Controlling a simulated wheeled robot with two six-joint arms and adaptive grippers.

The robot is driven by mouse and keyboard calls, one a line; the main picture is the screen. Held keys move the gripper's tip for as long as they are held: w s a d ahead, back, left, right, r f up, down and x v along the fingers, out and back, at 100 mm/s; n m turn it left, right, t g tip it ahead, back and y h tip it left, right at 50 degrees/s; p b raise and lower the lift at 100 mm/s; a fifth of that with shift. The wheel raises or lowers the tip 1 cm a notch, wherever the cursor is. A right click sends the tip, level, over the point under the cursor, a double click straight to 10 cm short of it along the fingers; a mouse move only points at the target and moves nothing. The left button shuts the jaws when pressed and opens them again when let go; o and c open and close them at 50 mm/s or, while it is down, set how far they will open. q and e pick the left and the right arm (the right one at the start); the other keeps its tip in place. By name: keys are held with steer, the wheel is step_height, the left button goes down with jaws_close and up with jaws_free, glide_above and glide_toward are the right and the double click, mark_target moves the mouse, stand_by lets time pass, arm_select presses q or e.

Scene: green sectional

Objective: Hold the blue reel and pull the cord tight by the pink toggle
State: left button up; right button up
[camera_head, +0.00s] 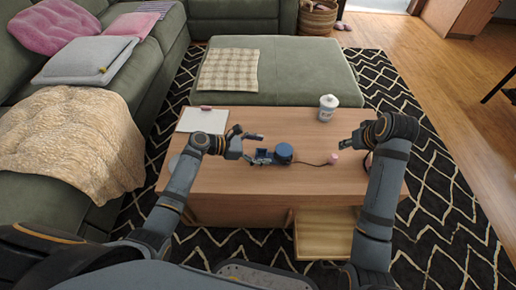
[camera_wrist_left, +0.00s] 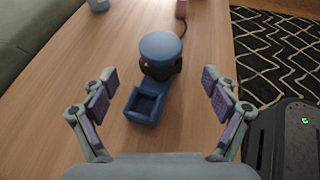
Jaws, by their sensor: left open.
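The blue reel (camera_head: 283,152) stands on the wooden table; in the left wrist view its round top (camera_wrist_left: 160,46) sits at the far end of a blue base with an open box-like near end (camera_wrist_left: 145,103). A dark cord (camera_head: 308,163) runs right from the reel to the pink toggle (camera_head: 333,158), which lies on the table and shows at the top of the left wrist view (camera_wrist_left: 182,9). My left gripper (camera_head: 255,147) is open and empty, its fingers (camera_wrist_left: 161,95) apart either side of the base's near end. My right gripper (camera_head: 346,142) is near the toggle, apart from it; its finger opening is unclear.
A lidded white cup (camera_head: 328,108) stands at the table's back right. A white sheet or board (camera_head: 202,120) with a small brown item lies at the back left. Something dark reddish (camera_head: 368,160) is partly hidden behind my right arm. The table's middle front is clear.

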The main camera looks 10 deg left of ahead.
mark_target(278, 151)
arm_select(q)
steer(key=x, duration=0.9)
steer(key=c, duration=1.3)
